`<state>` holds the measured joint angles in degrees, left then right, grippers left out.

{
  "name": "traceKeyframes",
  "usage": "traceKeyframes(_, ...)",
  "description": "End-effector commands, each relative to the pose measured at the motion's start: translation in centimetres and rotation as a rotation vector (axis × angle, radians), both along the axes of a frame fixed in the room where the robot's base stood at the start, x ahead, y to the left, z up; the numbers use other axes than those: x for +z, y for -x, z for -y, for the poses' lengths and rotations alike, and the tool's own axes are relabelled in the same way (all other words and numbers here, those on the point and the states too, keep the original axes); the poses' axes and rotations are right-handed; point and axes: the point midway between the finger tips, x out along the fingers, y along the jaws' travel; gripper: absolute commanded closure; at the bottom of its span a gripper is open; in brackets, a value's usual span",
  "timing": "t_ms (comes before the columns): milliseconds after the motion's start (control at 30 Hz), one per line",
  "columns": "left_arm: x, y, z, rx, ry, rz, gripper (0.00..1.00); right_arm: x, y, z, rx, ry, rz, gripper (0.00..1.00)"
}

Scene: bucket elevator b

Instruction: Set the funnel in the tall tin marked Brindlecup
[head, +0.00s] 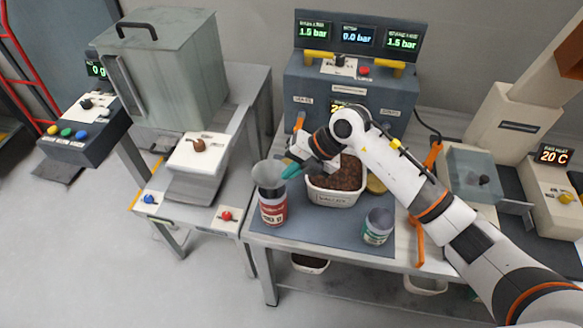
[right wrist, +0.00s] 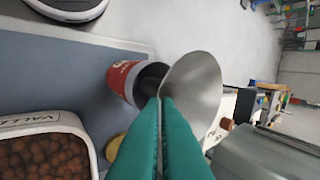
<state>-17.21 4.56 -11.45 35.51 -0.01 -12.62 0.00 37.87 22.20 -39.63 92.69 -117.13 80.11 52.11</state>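The grey metal funnel (head: 268,176) is at the mouth of the tall red-labelled tin (head: 272,210), wide end up. The tin stands upright at the left of the blue-grey mat; its marking is too small to read surely. In the right wrist view the funnel (right wrist: 195,85) lies across the dark mouth of the red tin (right wrist: 122,80). How deep its spout sits is hidden. My right gripper (head: 291,171) reaches the funnel from the right. Its teal fingertips (right wrist: 167,103) are close together at the funnel's wall and seem to pinch it. My left gripper is out of view.
A white tub of brown pellets (head: 335,195) stands right of the tin, beneath my right gripper. A shorter green-labelled tin (head: 377,227) stands at the mat's front right. A gauge machine (head: 348,85) stands behind. The mat (head: 318,230) is clear in front.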

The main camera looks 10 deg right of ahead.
Motion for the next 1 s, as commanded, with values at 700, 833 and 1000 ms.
traceKeyframes(700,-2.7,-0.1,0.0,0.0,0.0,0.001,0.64,-4.0,0.0,0.0,0.0,0.0,0.0,1.0)
traceKeyframes(833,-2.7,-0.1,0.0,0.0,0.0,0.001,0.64,-4.0,0.0,0.0,0.0,0.0,0.0,1.0)
traceKeyframes(1000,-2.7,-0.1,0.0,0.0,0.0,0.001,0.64,-4.0,0.0,0.0,0.0,0.0,0.0,0.92)
